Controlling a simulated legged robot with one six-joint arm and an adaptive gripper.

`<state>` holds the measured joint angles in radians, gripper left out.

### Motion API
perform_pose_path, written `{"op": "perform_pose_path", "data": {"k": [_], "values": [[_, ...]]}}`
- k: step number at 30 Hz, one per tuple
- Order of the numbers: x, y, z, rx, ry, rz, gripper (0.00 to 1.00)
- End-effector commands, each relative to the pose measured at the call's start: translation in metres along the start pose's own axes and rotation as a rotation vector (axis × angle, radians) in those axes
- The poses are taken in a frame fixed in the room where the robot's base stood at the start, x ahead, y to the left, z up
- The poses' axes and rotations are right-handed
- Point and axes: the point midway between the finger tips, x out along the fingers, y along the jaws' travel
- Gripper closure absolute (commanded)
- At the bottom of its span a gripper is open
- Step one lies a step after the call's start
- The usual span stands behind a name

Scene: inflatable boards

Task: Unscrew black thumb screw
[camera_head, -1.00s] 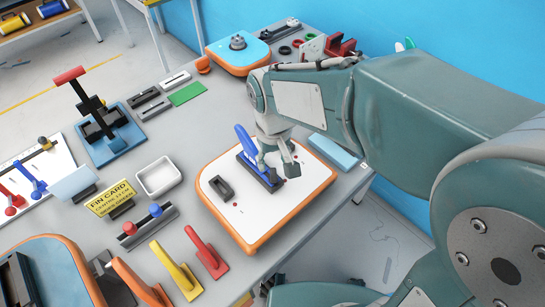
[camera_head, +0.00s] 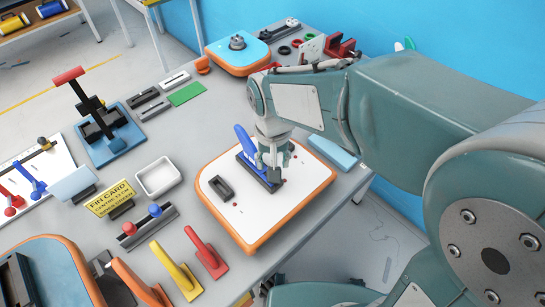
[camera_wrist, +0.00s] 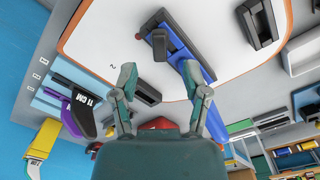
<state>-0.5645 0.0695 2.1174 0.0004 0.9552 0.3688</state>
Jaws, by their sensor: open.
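A white board with an orange edge (camera_head: 233,229) lies on the grey table. A blue fin (camera_head: 243,141) stands in a black fin box (camera_head: 246,167) on it, and the fin also shows in the wrist view (camera_wrist: 208,72). My gripper (camera_head: 272,166) is over the right end of the fin box. In the wrist view my gripper (camera_wrist: 158,72) is open and empty, its fingers apart, with the black piece beyond the fingertips.
A second black box (camera_head: 221,188) sits on the board's left part. A red fin (camera_head: 206,252), a yellow fin (camera_head: 176,270) and a white tray (camera_head: 159,176) are left of the board. A light blue block (camera_head: 334,153) lies on its right.

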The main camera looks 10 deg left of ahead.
Motion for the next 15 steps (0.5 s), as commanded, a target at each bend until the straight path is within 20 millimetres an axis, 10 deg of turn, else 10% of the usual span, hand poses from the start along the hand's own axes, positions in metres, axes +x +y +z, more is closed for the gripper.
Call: {"op": "perform_pose_path", "data": {"k": [15], "values": [[0.023,0.000,0.000,-0.001,-0.001,0.000,0.41]]}}
